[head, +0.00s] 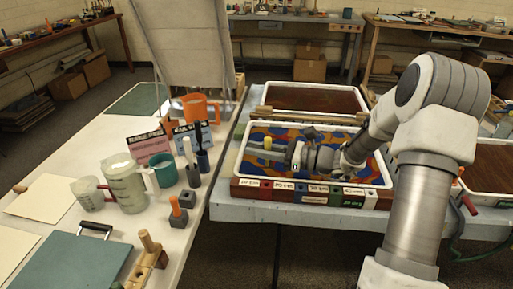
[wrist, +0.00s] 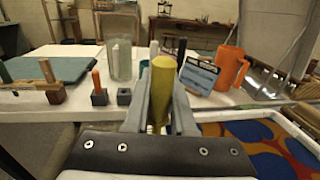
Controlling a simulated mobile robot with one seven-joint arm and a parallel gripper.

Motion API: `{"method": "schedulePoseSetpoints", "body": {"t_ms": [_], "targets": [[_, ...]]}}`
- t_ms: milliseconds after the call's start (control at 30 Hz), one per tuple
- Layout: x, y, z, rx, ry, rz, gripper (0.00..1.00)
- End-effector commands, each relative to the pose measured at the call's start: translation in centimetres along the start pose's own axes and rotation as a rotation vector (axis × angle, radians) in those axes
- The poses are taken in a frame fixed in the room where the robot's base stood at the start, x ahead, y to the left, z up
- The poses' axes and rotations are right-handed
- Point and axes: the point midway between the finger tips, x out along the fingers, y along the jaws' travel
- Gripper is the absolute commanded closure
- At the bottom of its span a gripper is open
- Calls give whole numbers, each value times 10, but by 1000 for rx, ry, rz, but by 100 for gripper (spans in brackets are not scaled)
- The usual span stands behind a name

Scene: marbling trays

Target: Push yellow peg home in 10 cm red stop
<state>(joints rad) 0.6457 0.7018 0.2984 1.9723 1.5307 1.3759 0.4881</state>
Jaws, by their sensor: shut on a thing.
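A yellow peg (wrist: 160,92) stands between the two jaws of my gripper (wrist: 160,112) in the wrist view. Its thicker top rises above the fingertips and its lower end is hidden. My gripper is shut on it. In the head view the gripper (head: 280,153) is over the marbled tray (head: 237,166), with the peg (head: 267,143) showing at its left end. A rail of coloured, labelled blocks (head: 300,192) runs along the tray's front edge, nearer the camera than the peg. Its labels are too small to read surely, so I cannot tell which block is the 10 cm red stop.
On the side table stand jugs (head: 126,183), an orange mug (head: 200,108), an orange-topped peg in a dark block (head: 178,212) and a wooden stand (head: 148,262). A brown-filled tray (head: 312,86) lies behind the marbled one. A gap separates the tables.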

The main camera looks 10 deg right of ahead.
Motion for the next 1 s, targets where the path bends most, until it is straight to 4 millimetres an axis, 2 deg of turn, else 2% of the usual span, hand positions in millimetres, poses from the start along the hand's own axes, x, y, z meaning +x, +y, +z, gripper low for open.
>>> {"method": "schedulePoseSetpoints", "body": {"t_ms": [67,600,1000], "targets": [[0,0,0,1,0,0,100],[0,0,-51,1,0,0,100],[0,0,-58,-1,0,0,100]]}}
